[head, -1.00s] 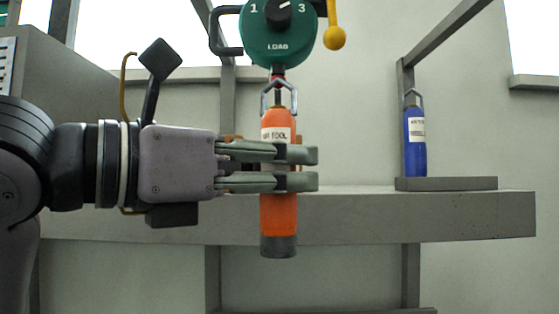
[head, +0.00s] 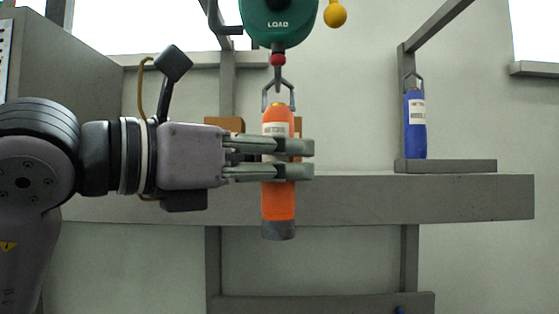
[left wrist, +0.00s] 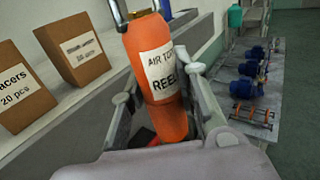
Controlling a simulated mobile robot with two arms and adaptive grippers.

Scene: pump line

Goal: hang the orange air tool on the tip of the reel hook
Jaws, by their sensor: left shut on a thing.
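The orange air tool (head: 278,205) hangs upright in my left gripper (head: 313,160), which is shut around its middle. In the left wrist view the tool (left wrist: 151,65) stands between the fingers, with a white label reading "AIR TOOL REEL". The tool has a grey metal bail on top and a dark grey lower end. The green reel (head: 278,18) is straight above, with a red stop and the reel hook (head: 277,76) below it. Hook and bail overlap in the head view; I cannot tell whether the hook is through the bail or touching it. My right gripper is out of view.
A blue tool (head: 415,125) with its own bail stands on a grey stand on the right. A grey shelf (head: 470,198) runs behind my gripper. Cardboard boxes (left wrist: 18,88) sit on it. A yellow ball (head: 335,14) hangs beside the reel. Several blue pumps (left wrist: 245,88) stand farther off.

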